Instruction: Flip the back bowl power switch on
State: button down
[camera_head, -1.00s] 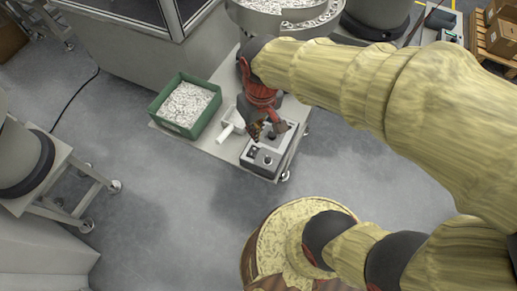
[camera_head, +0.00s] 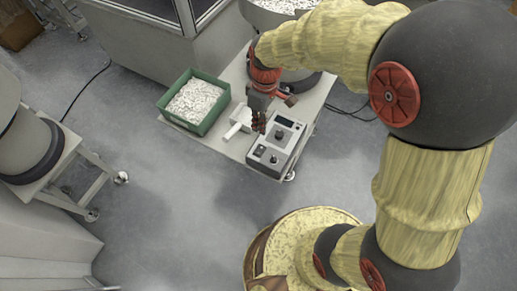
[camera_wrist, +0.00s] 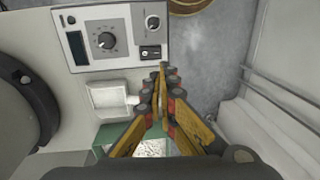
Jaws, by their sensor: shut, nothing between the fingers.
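The grey control box (camera_head: 268,173) stands at the front right of the cart. In the wrist view the box face (camera_wrist: 127,60) shows a dark display, a round dial and a black rocker switch (camera_wrist: 151,52) at its lower right corner. I cannot tell which way the rocker is tipped. My gripper (camera_head: 259,125) hangs at the left side of the box, fingers pointing down. In the wrist view my gripper (camera_wrist: 164,70) is shut and empty, its fingertips just beside the rocker; contact cannot be told. The feeder bowl (camera_head: 285,8) is partly cut off at the top.
A white scoop (camera_head: 240,120) lies left of the box; it also shows in the wrist view (camera_wrist: 108,97). A green bin (camera_head: 178,120) of white caps sits left of it on the cart top (camera_head: 232,147). Open floor (camera_head: 170,200) lies in front of the cart.

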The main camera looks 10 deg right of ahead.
aim_at(259, 152)
jog(key=f+b, duration=0.1)
jog(key=f, duration=0.3)
jog(key=s+f+b, duration=0.1)
jog(key=f+b, duration=0.1)
jog(key=f, duration=0.3)
jog(key=a+f+b, duration=0.1)
jog(key=f+b, duration=0.1)
jog(key=f, duration=0.2)
jog(key=shift+s+f, duration=0.2)
jog(key=shift+f, duration=0.2)
jog(key=shift+s+a+f, duration=0.15)
jog(key=shift+s+f, duration=0.05)
jog(key=shift+f, duration=0.25)
jog(key=shift+w, duration=0.1)
jog(key=shift+w+d+r+p, duration=0.35)
jog(key=shift+w+d+p, duration=0.1)
jog(key=shift+w, duration=0.15)
